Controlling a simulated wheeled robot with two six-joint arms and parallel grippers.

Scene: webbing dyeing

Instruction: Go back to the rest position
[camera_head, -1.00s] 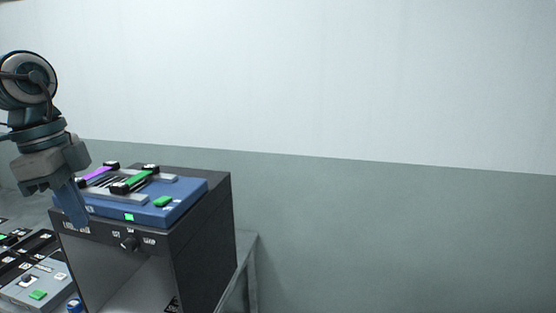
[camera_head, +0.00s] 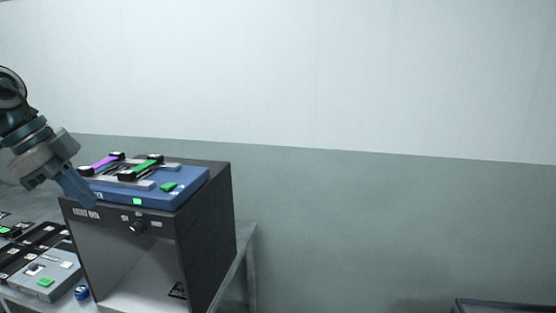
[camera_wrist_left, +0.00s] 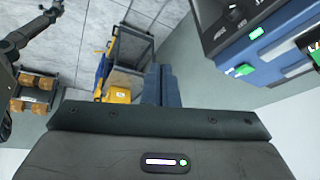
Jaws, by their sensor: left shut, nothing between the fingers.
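My left gripper (camera_head: 82,192) comes in from the left in the head view, tilted down to the right. Its blue fingers are shut with nothing between them, close to the top front left corner of a black box-shaped machine (camera_head: 207,235). I cannot tell whether they touch it. In the left wrist view the shut fingers (camera_wrist_left: 161,85) point away over the floor, and the machine with its blue unit (camera_wrist_left: 262,38) is at the upper right. My right gripper is not in view.
A blue device (camera_head: 190,190) with a purple strip and a green strip lies on the machine. Grey panels (camera_head: 40,282) and a small blue item (camera_head: 81,293) sit left on the table. A dark edge (camera_head: 505,305) shows at lower right. A yellow cart (camera_wrist_left: 118,94) stands on the floor.

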